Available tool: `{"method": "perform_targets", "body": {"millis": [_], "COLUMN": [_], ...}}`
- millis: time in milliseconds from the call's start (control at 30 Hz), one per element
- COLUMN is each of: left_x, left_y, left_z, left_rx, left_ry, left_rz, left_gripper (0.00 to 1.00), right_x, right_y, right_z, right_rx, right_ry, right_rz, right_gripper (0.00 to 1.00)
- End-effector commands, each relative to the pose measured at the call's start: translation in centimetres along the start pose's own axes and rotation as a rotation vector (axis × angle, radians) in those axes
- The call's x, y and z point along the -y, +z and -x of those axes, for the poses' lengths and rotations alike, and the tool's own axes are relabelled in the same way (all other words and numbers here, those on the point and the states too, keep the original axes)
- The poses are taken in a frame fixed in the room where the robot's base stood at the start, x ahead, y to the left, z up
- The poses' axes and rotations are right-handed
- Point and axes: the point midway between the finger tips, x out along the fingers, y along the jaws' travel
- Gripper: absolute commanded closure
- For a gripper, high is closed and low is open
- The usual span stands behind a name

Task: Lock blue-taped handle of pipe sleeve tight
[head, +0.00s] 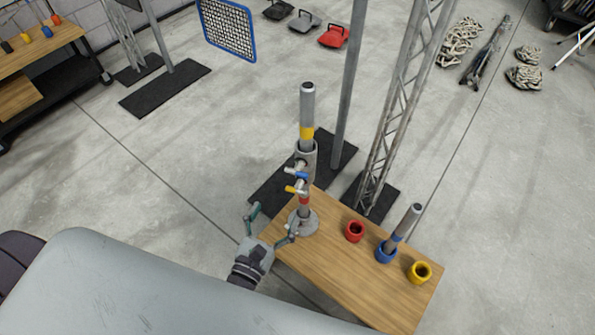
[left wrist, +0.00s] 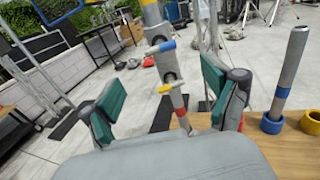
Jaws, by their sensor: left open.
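The pipe sleeve (head: 305,158) is a grey metal collar around an upright pole on a round base (head: 303,222) at the table's left end. The blue-taped handle (head: 300,174) sticks out from the sleeve, above the yellow-taped handle (head: 293,189). In the left wrist view the blue-taped handle (left wrist: 160,47) and yellow-taped handle (left wrist: 167,88) both show between my fingers. My left gripper (head: 272,222) is open and empty, low beside the pole base, below the handles. My right gripper is not in view.
The wooden table (head: 350,290) also holds a red cup (head: 355,231), a blue cup (head: 386,252) with a grey pipe (head: 408,222) in it, and a yellow cup (head: 419,271). A lattice truss (head: 400,110) and a grey post (head: 350,80) stand behind. Open floor lies to the left.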

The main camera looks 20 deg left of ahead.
Motion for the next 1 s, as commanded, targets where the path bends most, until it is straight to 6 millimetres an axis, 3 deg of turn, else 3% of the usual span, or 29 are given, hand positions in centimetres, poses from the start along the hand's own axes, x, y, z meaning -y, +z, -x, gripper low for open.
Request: {"method": "perform_targets", "body": {"millis": [267, 600, 800, 1000], "left_x": [0.0, 0.0, 0.0, 0.0], "left_y": [0.4, 0.2, 0.0, 0.0], "left_z": [-4.9, -11.5, -13.2, -13.5], "left_rx": [0.005, 0.001, -0.001, -0.001], "left_ry": [0.002, 0.000, 0.000, -0.001], "left_rz": [0.003, 0.000, 0.000, 0.000], "left_gripper": [0.12, 0.12, 0.12, 0.12], "right_x": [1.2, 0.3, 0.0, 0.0], "right_y": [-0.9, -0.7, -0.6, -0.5], "right_z": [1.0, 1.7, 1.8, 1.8], "right_rx": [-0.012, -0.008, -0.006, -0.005], "right_ry": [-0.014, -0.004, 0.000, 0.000], "right_rz": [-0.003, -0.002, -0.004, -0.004], "right_gripper": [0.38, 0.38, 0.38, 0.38]}}
